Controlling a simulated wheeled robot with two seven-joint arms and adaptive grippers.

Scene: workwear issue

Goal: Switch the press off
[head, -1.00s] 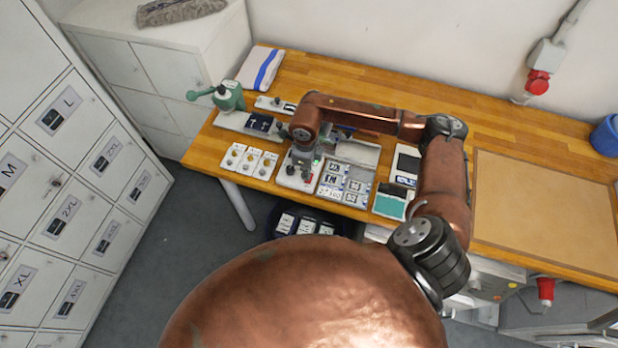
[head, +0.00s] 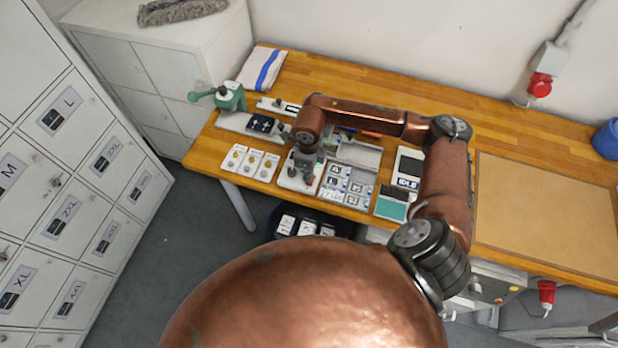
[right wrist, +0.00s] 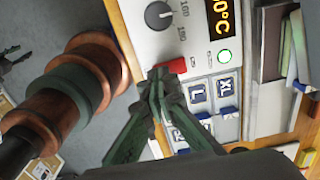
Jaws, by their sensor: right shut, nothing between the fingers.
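The press's white control panel (right wrist: 150,40) fills the top middle of the right wrist view. My left gripper is not in view.
White cards (head: 252,163) lie left of the press. Label tiles (head: 345,187) lie right of it. A green hand-lever device (head: 230,97) and a folded towel (head: 262,70) are at the bench's left end. A brown mat (head: 545,210) is at the right.

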